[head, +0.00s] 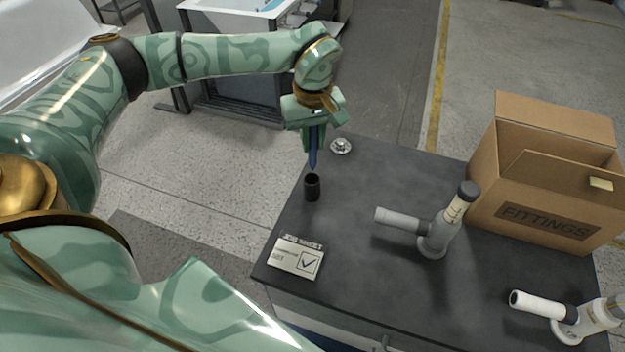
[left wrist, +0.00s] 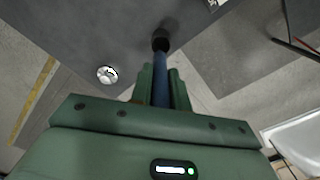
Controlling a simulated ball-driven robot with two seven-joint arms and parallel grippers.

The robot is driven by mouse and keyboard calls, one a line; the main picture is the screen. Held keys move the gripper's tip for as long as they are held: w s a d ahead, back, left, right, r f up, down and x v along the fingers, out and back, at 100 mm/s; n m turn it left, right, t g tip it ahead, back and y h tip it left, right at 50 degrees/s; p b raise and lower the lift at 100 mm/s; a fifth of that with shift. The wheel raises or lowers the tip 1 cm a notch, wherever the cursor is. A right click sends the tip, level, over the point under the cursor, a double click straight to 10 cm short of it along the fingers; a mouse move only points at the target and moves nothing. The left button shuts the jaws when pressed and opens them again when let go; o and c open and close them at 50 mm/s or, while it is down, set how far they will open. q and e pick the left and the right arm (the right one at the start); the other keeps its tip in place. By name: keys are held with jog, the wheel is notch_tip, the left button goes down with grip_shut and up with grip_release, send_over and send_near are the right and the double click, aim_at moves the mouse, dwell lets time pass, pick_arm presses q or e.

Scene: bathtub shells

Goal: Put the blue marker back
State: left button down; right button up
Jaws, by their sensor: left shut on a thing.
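The blue marker (head: 313,148) is held upright, pointing down, in my left gripper (head: 313,140). Its lower tip is just above or at the mouth of the small black cup (head: 312,188) on the dark table; I cannot tell whether it has entered. In the left wrist view the blue marker (left wrist: 160,88) runs between the fingers of my left gripper (left wrist: 160,85) toward the black cup (left wrist: 161,40), which lines up with the marker's end. My right gripper is not in view.
A small metal fitting (head: 341,146) lies behind the cup. A sign plate with a check mark (head: 297,259) lies in front. An open cardboard box (head: 545,219) sits at the right back.

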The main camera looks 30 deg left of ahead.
aim_at(312, 166)
pick_arm(q)
jog(key=f, duration=0.2)
jog(key=f+b, duration=0.1)
jog(key=f, duration=0.2)
jog(key=shift+a+f, duration=0.2)
jog(key=shift+f, duration=0.05)
notch_tip(312, 166, down, 4)
jog(key=shift+d+b, duration=0.1)
jog(key=shift+b, duration=0.2)
jog(key=shift+f, duration=0.15)
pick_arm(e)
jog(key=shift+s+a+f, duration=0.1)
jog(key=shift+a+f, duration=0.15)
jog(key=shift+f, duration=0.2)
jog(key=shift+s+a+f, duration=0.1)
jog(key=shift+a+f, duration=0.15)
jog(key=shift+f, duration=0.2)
pick_arm(q)
jog(key=c, duration=1.3)
grip_release()
jog(key=shift+f, duration=0.1)
jog(key=shift+c, duration=0.2)
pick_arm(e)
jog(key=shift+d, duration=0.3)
